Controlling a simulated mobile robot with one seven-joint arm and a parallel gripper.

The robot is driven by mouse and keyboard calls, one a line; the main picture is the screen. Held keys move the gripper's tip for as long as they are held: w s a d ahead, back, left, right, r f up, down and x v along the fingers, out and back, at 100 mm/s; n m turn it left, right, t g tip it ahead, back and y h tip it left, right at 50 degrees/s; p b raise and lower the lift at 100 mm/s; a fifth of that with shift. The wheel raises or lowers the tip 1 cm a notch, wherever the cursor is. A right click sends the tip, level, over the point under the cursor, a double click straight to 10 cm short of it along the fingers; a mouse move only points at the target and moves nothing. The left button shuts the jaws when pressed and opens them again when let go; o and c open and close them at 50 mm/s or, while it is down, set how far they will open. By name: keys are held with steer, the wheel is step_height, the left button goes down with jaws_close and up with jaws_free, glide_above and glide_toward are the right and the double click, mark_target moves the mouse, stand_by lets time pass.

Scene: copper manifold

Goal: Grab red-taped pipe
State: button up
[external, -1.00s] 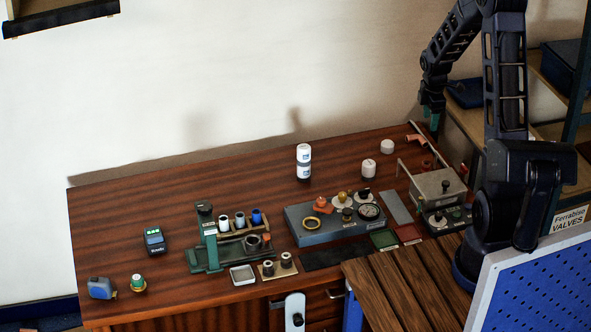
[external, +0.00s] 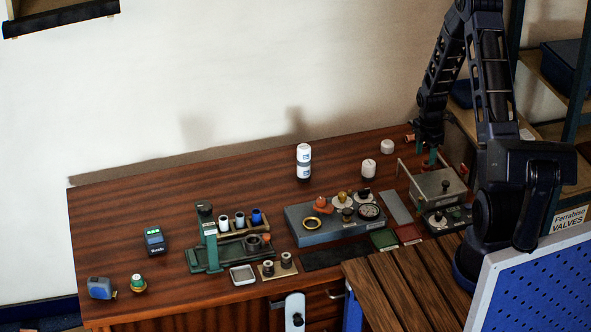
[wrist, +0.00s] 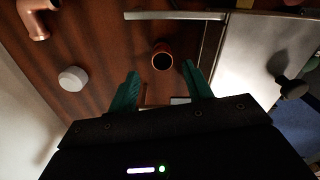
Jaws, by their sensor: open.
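My gripper (external: 430,158) is over the right end of the wooden table, with its teal fingers pointing down beside a metal box. In the wrist view my gripper (wrist: 161,73) is open and empty, its two teal fingers spread apart. A short upright copper pipe (wrist: 162,57) with a dark open top shows just ahead of the fingertips, roughly midway between them. Its rim looks reddish, but I cannot make out tape on it. It is hidden or too small in the external view. A copper elbow pipe (wrist: 34,18) lies at the wrist view's upper left.
The metal box (external: 438,186) with a black knob stands close by, and fills the right of the wrist view (wrist: 268,50). A thin metal bar (wrist: 175,15) crosses ahead of the pipe. A white cylinder (wrist: 73,78) stands left. The table's left back is clear.

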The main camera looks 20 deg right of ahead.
mark_target(427, 162)
steer(key=shift+s+d+f, duration=0.1)
steer(key=shift+d+f, duration=0.05)
steer(key=shift+f, duration=1.45)
steer(key=shift+s+d+f, duration=0.1)
steer(key=shift+d+f, duration=0.05)
steer(key=shift+f, duration=1.4)
steer(key=c, duration=1.1)
